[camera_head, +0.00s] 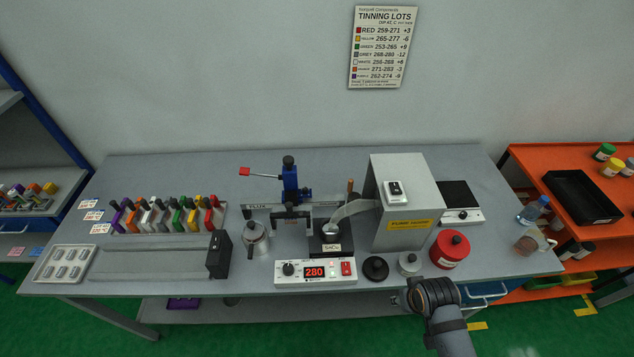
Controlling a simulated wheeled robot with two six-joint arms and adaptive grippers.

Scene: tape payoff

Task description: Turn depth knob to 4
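No depth label or scale is readable. A black knob (288,161) tops the blue upright stand (290,185) at the table's middle. Another black knob (289,268) sits on the white control box (315,280), left of a red display reading 280. Which is the depth knob, and its setting, I cannot tell. My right arm comes in from the bottom right; its gripper end (418,294) is at the table's front edge, right of the control box and apart from both knobs. Its fingers are too unclear to tell open or shut. My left gripper is not in view.
A solder pot (331,237) and grey fume box (401,200) stand beside the stand. A metal pot (256,237), red canister (450,249) and black round lid (375,269) are near the front. A coloured tool rack (167,216) is at left. An orange bench (560,190) stands right.

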